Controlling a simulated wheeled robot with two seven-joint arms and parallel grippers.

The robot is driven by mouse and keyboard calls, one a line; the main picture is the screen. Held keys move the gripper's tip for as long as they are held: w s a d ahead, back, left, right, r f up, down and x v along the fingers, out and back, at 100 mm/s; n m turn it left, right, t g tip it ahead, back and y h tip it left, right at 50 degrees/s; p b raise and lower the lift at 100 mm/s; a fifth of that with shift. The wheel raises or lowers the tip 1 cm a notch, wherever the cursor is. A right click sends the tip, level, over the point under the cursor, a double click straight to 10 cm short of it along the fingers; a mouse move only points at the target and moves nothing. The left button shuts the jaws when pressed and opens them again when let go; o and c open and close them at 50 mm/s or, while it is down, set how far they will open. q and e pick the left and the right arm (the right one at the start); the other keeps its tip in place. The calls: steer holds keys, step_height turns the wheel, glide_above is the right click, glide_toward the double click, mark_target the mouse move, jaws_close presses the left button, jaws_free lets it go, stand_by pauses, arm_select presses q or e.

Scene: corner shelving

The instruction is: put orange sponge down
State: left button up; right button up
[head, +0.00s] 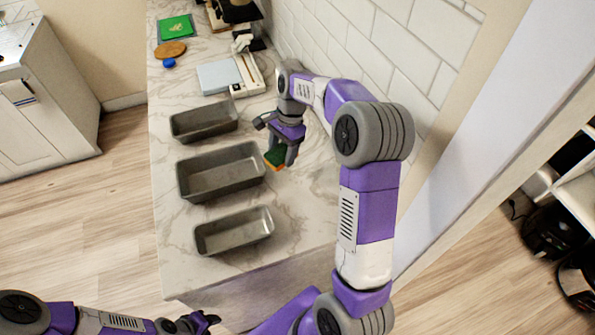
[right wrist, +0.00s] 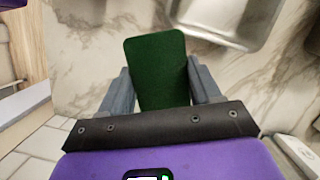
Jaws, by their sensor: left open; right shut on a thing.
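The orange sponge (head: 274,158) has a dark green face and a thin orange edge in the head view. My right gripper (head: 280,147) is shut on it, just right of the middle grey pan (head: 182,187). In the right wrist view the sponge's green face (right wrist: 158,72) sticks out between the two fingers. I cannot tell whether the sponge touches the counter (head: 305,190). My left gripper (head: 205,320) is open and empty at the bottom of the head view, low in front of the counter.
Two more grey pans stand on the counter, one behind (head: 190,132) and one in front (head: 215,247). A white scale-like device (head: 247,77), a green board (head: 175,29) and a brown oval (head: 170,50) lie farther back. The tiled wall (head: 350,45) borders the right. Bare marble shows right of the pans.

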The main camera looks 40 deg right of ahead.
mark_target(296, 173)
steer(key=d+f+m, duration=0.3)
steer(key=s+d+f+m+t+b, duration=0.1)
steer(key=d, duration=0.1)
steer(key=shift+d+f+m, duration=0.15)
steer(key=shift+m, duration=0.15)
steer(key=shift+f+b, duration=0.4)
steer(key=shift+f, duration=2.5)
steer(key=shift+f, duration=0.1)
steer(key=o, duration=0.9)
steer(key=p+v, duration=0.2)
steer(key=v, duration=1)
steer(key=shift+s, duration=0.1)
steer(key=b+x, duration=0.2)
steer(key=x, duration=1)
steer(key=shift+f, duration=0.15)
steer(key=shift+r+p, duration=0.35)
steer(key=shift+r, duration=2.05)
